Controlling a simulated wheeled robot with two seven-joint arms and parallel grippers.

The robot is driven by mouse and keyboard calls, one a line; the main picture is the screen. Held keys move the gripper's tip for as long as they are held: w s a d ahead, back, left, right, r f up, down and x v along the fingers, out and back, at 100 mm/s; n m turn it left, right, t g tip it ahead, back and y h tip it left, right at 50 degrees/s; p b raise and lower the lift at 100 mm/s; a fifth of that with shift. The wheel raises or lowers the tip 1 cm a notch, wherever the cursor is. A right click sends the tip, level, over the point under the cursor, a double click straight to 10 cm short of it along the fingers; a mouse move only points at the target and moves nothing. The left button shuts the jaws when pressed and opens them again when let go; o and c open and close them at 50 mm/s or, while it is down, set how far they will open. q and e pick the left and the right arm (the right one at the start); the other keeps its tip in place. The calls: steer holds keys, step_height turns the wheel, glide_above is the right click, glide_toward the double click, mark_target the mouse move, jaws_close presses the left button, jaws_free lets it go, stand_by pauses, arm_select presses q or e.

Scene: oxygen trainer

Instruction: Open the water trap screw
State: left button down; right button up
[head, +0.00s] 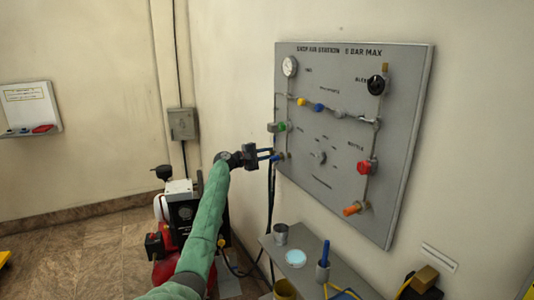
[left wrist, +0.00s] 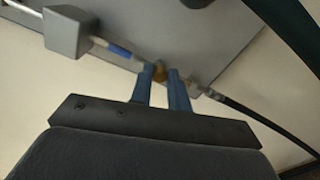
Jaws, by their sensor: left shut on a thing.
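My left gripper (head: 269,155) reaches in from the left to the lower left edge of the wall panel. In the left wrist view its two blue fingers (left wrist: 164,75) are shut on a small brass piece (left wrist: 159,72) on the thin pipe line. This looks like the water trap screw, but no label on it can be read. The fingers hide part of it. In the head view the brass piece cannot be made out behind the fingertips. My right gripper is not in view.
The grey panel (head: 335,60) carries a gauge (head: 290,66), a green fitting (head: 283,127), a red knob (head: 364,167) and an orange handle (head: 352,210). A black hose (left wrist: 250,113) runs beside the fingers. A shelf (head: 330,281) with cups stands below; a red compressor (head: 165,270) stands left.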

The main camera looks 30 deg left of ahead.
arm_select(q)
steer(key=shift+a, duration=0.1)
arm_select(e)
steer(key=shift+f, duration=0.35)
arm_select(q)
steer(key=c, duration=1.3)
jaws_free()
steer(key=shift+c, duration=0.2)
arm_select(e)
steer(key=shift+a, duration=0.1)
arm_select(q)
steer(key=shift+s+a+f, duration=0.15)
steer(key=shift+s+a, duration=0.05)
steer(key=shift+s, duration=0.15)
steer(key=b+v, duration=0.2)
steer(key=v, duration=0.5)
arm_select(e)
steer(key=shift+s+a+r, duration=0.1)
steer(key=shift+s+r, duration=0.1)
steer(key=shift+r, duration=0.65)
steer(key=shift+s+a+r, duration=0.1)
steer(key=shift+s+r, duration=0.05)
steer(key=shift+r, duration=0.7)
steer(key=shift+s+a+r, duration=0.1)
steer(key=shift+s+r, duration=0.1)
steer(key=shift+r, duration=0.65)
arm_select(q)
steer(key=shift+a, duration=0.1)
